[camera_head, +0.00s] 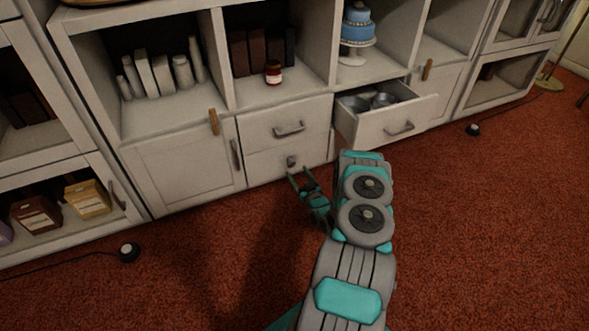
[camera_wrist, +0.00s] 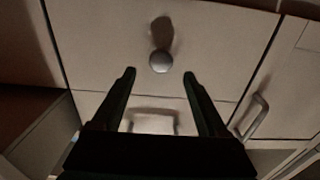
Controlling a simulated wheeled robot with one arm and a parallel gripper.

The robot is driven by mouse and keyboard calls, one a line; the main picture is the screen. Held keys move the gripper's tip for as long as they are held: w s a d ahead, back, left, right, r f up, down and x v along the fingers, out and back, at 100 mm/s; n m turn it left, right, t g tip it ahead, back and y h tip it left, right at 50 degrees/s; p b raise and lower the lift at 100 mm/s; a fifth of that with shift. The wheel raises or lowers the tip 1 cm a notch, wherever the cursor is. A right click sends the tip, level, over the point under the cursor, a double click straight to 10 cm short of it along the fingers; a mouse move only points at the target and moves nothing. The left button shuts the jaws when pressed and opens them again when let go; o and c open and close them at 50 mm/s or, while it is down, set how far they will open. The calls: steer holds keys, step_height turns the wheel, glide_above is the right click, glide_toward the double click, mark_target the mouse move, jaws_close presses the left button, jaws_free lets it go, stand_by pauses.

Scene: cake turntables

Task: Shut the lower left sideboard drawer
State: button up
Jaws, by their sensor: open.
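The lower left drawer (camera_head: 268,167) has a pale front with a small round knob (camera_head: 291,160). Its front looks flush or nearly flush with the sideboard; a small gap cannot be ruled out. My gripper (camera_head: 299,173) is open and empty in front of this drawer, low over the carpet. In the wrist view, the drawer front (camera_wrist: 100,45) fills the upper middle. The knob (camera_wrist: 160,59) shows just beyond and between the two spread fingertips (camera_wrist: 160,76). I see no clear contact between the fingers and the drawer.
The upper left drawer (camera_head: 262,129) with a bar handle is shut. The upper right drawer (camera_head: 372,127) stands open with metal pans inside, close to my arm. A cupboard door (camera_head: 185,165) is at the left. Red carpet (camera_head: 480,220) is clear at the right.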

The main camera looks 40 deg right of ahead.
steer(key=shift+v, duration=1.5)
steer(key=shift+a, duration=0.1)
